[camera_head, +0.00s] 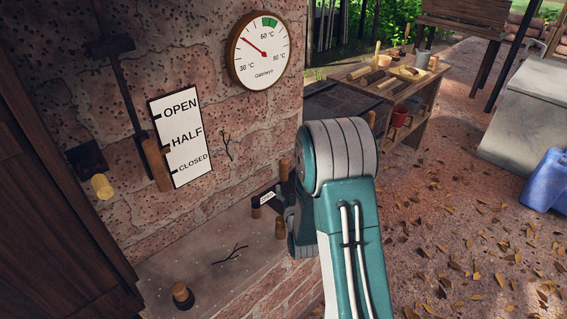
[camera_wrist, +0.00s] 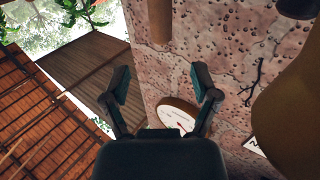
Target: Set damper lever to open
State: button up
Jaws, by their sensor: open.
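The damper lever is a dark metal bar (camera_head: 128,88) on the brick wall, hanging from a pivot at the upper left. Its wooden handle (camera_head: 157,165) is low, beside the HALF and CLOSED part of the white sign (camera_head: 182,135). OPEN is at the top of that sign. My gripper (camera_wrist: 163,85) is open and its fingers hold nothing. It faces the wall near the round gauge (camera_wrist: 175,115), apart from the lever. In the head view my arm mostly hides the gripper.
The dial gauge (camera_head: 261,51) hangs right of the sign. A wooden knob (camera_head: 102,187) sticks out at left. A stone ledge (camera_head: 205,265) with a dark knob (camera_head: 182,295) runs below. A workbench (camera_head: 390,90) stands behind my arm. A large brown shape (camera_wrist: 290,110) is close to the wrist camera.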

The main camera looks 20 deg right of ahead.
aim_at(285, 169)
jog(key=x, duration=0.9)
jog(key=shift+w, duration=0.9)
jog(key=shift+d, duration=0.1)
grip_shut()
